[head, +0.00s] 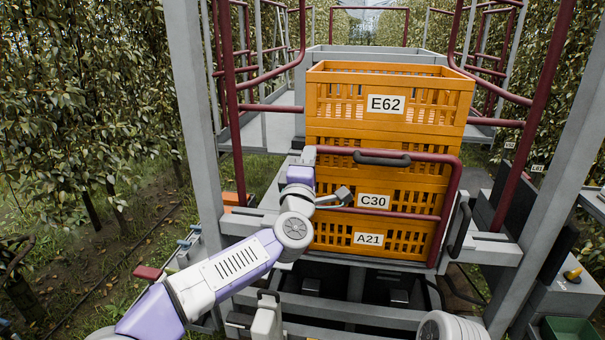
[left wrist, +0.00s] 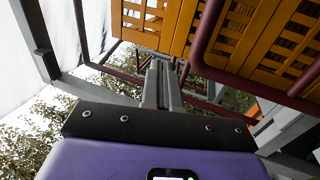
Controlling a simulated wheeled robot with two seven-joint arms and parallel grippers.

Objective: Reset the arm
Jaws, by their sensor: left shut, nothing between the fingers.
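My left arm comes in from the lower left in the head view and bends upward at the wrist. My left gripper (head: 308,153) points up beside the left edge of the orange crates and is empty. In the left wrist view its two grey fingers (left wrist: 161,82) are together, with nothing between them. My right gripper does not show in either view.
Orange crates labelled E62 (head: 420,88), C30 (head: 408,184) and A21 (head: 400,238) stand stacked on the cart. A dark red guard bar (head: 452,200) crosses close in front of them. Grey posts (head: 190,90) stand either side. Leafy tree rows flank the cart.

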